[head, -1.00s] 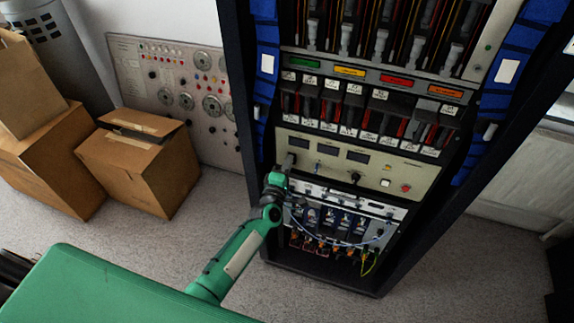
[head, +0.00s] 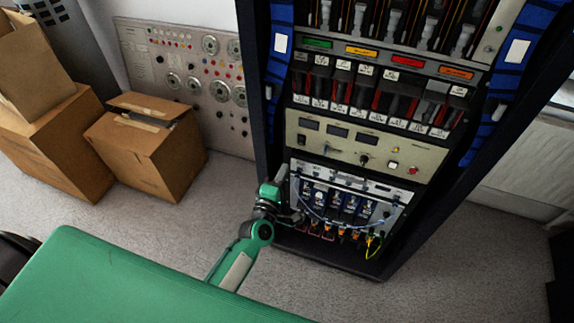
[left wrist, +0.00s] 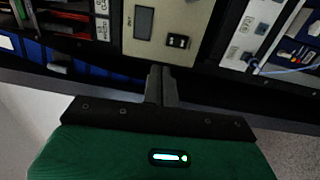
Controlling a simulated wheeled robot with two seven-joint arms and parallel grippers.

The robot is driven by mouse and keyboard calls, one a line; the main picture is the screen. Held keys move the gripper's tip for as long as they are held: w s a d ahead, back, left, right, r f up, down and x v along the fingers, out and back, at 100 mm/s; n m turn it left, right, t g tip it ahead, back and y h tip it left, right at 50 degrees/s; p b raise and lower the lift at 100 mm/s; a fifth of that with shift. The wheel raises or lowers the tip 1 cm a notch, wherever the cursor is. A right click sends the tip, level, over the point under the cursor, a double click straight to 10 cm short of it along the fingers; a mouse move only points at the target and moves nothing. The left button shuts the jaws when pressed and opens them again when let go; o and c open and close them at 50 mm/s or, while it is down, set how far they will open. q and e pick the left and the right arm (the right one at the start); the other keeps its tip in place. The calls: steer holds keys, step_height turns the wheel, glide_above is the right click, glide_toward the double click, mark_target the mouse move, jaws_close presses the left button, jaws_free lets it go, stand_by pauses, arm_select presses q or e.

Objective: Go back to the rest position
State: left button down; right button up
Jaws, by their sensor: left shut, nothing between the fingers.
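My left gripper (head: 283,172) is at the left side of the equipment rack, just below the left end of the beige control panel (head: 378,150). Its dark fingers are together and empty; they also show in the left wrist view (left wrist: 161,72). In that view the fingers point at the lower edge of the beige panel (left wrist: 165,45), with a black switch to their right. I cannot tell the exact gap between fingertips and rack. My green left arm bends below the gripper. My right gripper is in neither view.
The dark rack (head: 257,100) stands on grey carpet (head: 330,285). Below the beige panel is a patch panel (head: 350,184) with blue and yellow cables. Cardboard boxes (head: 150,155) stand at left, by a wall-side instrument panel (head: 150,65). Carpet between boxes and rack is clear.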

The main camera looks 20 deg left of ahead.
arm_select(q)
steer(key=shift+s, duration=0.45)
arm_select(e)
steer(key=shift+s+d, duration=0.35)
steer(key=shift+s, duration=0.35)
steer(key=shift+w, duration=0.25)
